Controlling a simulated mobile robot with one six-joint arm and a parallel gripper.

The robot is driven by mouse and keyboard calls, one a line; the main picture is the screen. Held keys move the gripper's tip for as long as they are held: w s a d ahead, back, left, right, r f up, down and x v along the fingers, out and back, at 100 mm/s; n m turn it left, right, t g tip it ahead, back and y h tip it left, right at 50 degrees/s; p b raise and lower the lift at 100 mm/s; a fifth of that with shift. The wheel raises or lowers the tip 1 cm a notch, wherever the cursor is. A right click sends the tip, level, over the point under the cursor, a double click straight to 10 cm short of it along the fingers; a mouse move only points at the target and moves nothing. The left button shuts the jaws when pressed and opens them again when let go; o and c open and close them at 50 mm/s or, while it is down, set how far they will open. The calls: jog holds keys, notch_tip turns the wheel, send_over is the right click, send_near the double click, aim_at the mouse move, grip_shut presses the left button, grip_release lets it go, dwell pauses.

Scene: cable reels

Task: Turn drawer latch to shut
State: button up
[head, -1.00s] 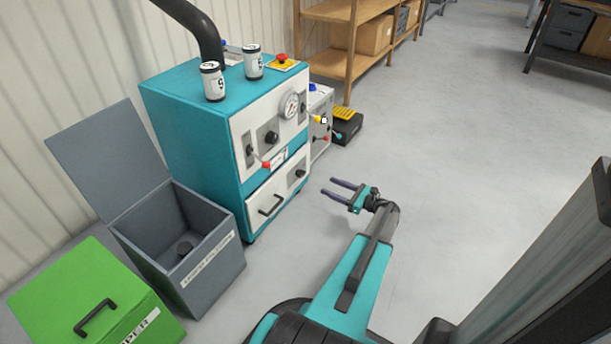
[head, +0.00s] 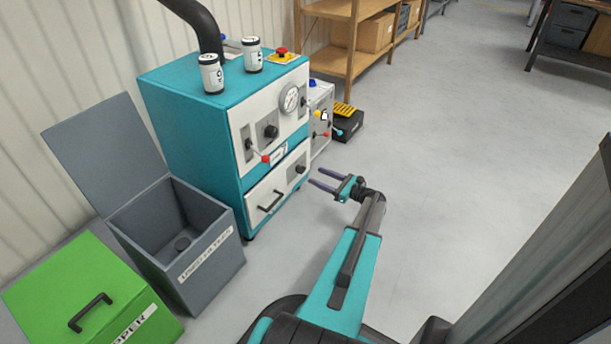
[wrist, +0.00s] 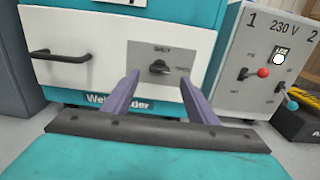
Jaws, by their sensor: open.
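The drawer latch is a dark knob (wrist: 160,67) on a grey plate marked "SHUT" at the top, with another label at its right. In the wrist view its pointer side faces right. It also shows in the head view (head: 299,169) at the right of the white drawer front (head: 258,217). The drawer has a dark handle (wrist: 62,57) and looks closed. My gripper (head: 310,177) is open and empty, its two purple fingers pointing at the drawer front. In the wrist view the fingers (wrist: 157,92) stand either side of the latch, below it and apart from it.
A grey control box (wrist: 262,60) with red and blue levers stands right of the teal cabinet (head: 185,120). An open grey bin (head: 205,262) and a green box (head: 90,300) stand left. A black case (head: 347,122) lies behind the box.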

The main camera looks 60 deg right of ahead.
aim_at(304, 170)
jog(key=shift+w+b, duration=1.25)
jog(key=shift+w, duration=2.35)
